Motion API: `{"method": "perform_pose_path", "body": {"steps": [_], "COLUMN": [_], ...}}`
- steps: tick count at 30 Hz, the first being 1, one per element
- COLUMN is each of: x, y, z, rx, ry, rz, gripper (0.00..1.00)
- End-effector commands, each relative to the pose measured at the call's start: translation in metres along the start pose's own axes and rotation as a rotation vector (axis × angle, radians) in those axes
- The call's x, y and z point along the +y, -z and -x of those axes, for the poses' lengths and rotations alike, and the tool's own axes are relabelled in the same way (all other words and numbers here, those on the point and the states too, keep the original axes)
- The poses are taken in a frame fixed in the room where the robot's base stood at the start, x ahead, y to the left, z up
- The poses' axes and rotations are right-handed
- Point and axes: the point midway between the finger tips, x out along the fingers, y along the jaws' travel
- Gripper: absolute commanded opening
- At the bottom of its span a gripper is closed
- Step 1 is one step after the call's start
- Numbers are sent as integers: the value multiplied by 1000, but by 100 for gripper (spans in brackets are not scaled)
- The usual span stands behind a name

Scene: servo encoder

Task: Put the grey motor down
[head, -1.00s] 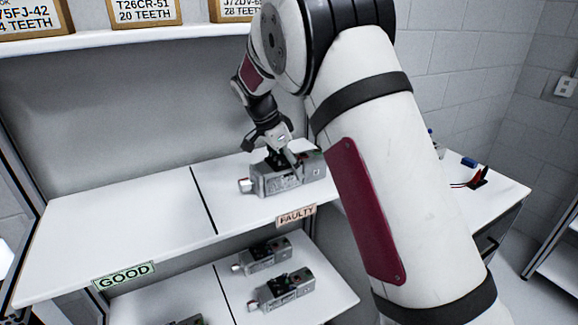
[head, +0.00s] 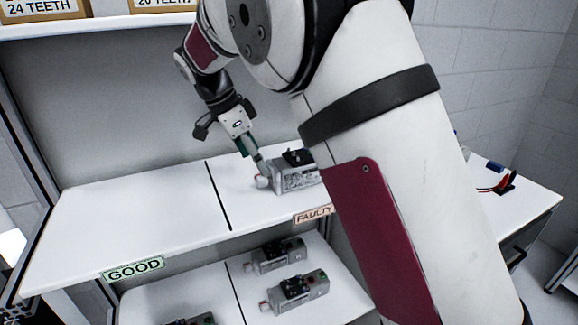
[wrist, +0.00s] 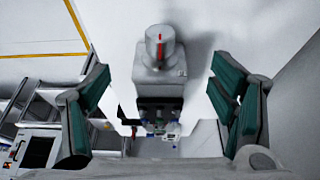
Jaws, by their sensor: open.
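The grey motor (head: 294,176) rests on the upper shelf, on the side right of the black divider line, behind the FAULTY label (head: 314,215). Its shaft end points left, and my arm hides its right end. My gripper (head: 250,153) is open, tilted, at the motor's left end, with a fingertip close to the shaft. In the wrist view the motor's round shaft (wrist: 160,45) shows beyond and between my spread green finger pads (wrist: 160,92). I cannot tell whether a finger touches it.
The upper shelf's left side (head: 130,215), behind the GOOD label (head: 134,269), is bare. The lower shelf holds other motors, two on the right (head: 279,254) (head: 295,291). Cartons stand on the top shelf (head: 45,10). A bench with small parts is at right (head: 535,205).

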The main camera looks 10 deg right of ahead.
Motion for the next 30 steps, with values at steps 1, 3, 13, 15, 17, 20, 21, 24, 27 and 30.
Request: {"method": "perform_pose_path", "body": {"steps": [1, 3, 13, 15, 17, 20, 21, 24, 27, 30], "x": [0, 0, 56, 79, 99, 134, 148, 184, 219, 253], "y": [-1, -1, 46, 59, 68, 81, 84, 91, 94, 93], "z": [0, 1, 27, 35, 40, 48, 50, 54, 55, 52], "rx": [0, -1, -107, -137, -158, -182, -188, -191, -177, -150], "ry": [0, 0, 58, 90, 121, 178, 202, 266, 330, 393], "rz": [0, 0, 202, 284, 356, 472, 519, 636, 752, 868], "gripper": [78, 78, 78, 78, 78, 78, 78, 78, 78, 78]}}
